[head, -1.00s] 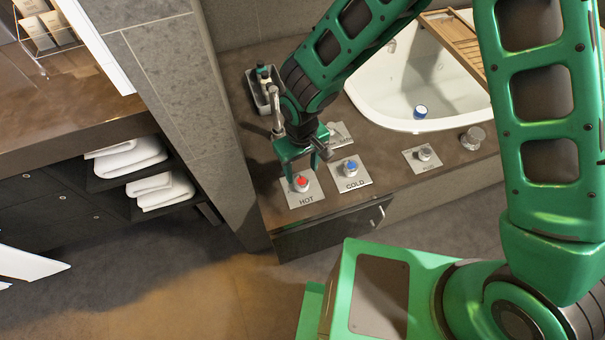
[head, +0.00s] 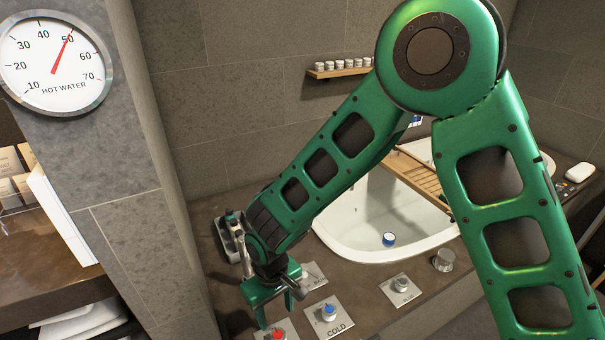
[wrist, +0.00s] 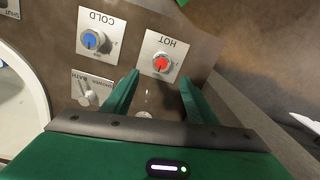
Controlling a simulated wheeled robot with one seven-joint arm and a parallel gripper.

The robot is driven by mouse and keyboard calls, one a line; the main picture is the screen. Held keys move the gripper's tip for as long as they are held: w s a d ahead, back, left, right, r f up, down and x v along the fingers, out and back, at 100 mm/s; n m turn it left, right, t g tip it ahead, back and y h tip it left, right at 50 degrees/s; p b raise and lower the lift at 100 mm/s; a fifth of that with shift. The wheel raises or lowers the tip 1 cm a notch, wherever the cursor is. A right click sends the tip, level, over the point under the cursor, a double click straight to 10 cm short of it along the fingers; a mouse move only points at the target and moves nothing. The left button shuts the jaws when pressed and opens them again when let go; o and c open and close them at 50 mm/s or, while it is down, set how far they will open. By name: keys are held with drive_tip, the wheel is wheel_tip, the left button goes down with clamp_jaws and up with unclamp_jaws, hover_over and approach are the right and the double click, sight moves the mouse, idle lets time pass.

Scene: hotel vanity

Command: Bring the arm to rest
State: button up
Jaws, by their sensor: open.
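My green arm reaches down over the brown vanity top. My gripper (head: 277,308) is open and empty, above the counter just behind the red HOT knob (head: 279,334). In the wrist view the gripper's two fingers (wrist: 160,92) are spread apart. There the HOT knob (wrist: 161,64) sits on its plate beyond the fingertips, apart from them. The blue COLD knob (head: 328,311) is to the right of the gripper in the head view.
A hot water dial (head: 55,62) on the wall points near 50. A white basin (head: 365,225) holds a small blue-topped item (head: 388,239). A wooden tray (head: 420,180) spans the basin. A grey caddy (head: 228,240) stands behind the gripper. Another silver knob (head: 443,260) is at right.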

drive_tip(key=w+d+r+m+h, duration=0.1)
drive_tip(key=w+d+r+m, duration=0.3)
drive_tip(key=d, duration=0.6)
drive_tip(key=w+d+r, duration=0.1)
drive_tip(key=d+r, duration=0.6)
drive_tip(key=d, duration=0.3)
drive_tip(key=w+d+r+m+h, duration=0.1)
drive_tip(key=w+d+r+m, duration=0.3)
drive_tip(key=d, duration=0.6)
drive_tip(key=s+d+r+m, duration=0.1)
drive_tip(key=s+d+r, duration=0.35)
drive_tip(key=d, duration=0.25)
drive_tip(key=s+d+r+m, duration=0.25)
drive_tip(key=s+d, duration=0.25)
drive_tip(key=d, duration=0.3)
drive_tip(key=s+d+r+m+y, duration=0.1)
drive_tip(key=s+d, duration=0.1)
drive_tip(key=s, duration=0.4)
drive_tip(key=s+d+r+m+y, duration=0.1)
drive_tip(key=s+d+m, duration=0.1)
drive_tip(key=s, duration=0.4)
drive_tip(key=shift+s+d+r, duration=0.35)
drive_tip(key=shift+d, duration=0.45)
